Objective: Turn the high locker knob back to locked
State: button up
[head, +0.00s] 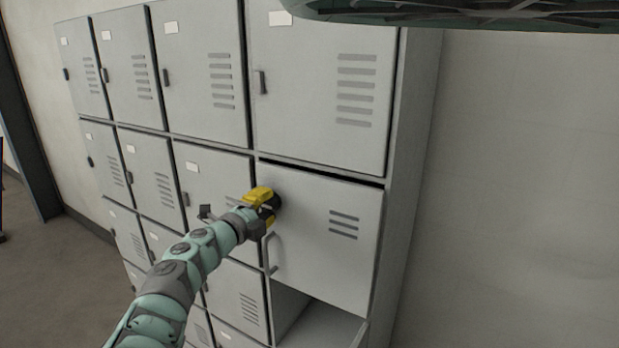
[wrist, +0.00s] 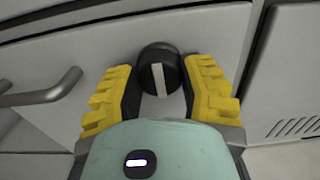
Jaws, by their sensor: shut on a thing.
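The locker knob (wrist: 158,68) is round and black with a white bar mark across its face. In the wrist view the bar runs nearly upright, tilted slightly. The knob sits on a grey locker door (head: 318,262) in the right column. My gripper (head: 264,207) has its yellow fingers on both sides of the knob and is shut on it. The wrist view shows the fingers (wrist: 162,70) flanking it. In the head view, the gripper hides most of the knob. A bar handle (head: 269,253) is below the knob; it also shows in the wrist view (wrist: 48,93).
Other closed grey lockers (head: 205,75) stand above and to the left. Below the knob's door is an open compartment (head: 318,325). A dark gap shows along that door's top edge. A bare wall (head: 520,180) is at the right, and floor (head: 60,270) shows at the left.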

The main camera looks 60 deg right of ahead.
jog(key=o, duration=1.3)
jog(key=shift+a+f, duration=0.1)
jog(key=shift+a, duration=0.25)
jog(key=shift+s+a, duration=0.15)
jog(key=shift+a, duration=1.7)
jog(key=shift+s+a, duration=0.2)
jog(key=shift+a, duration=1.7)
jog(key=shift+s+a, duration=0.15)
jog(key=shift+a, duration=1.7)
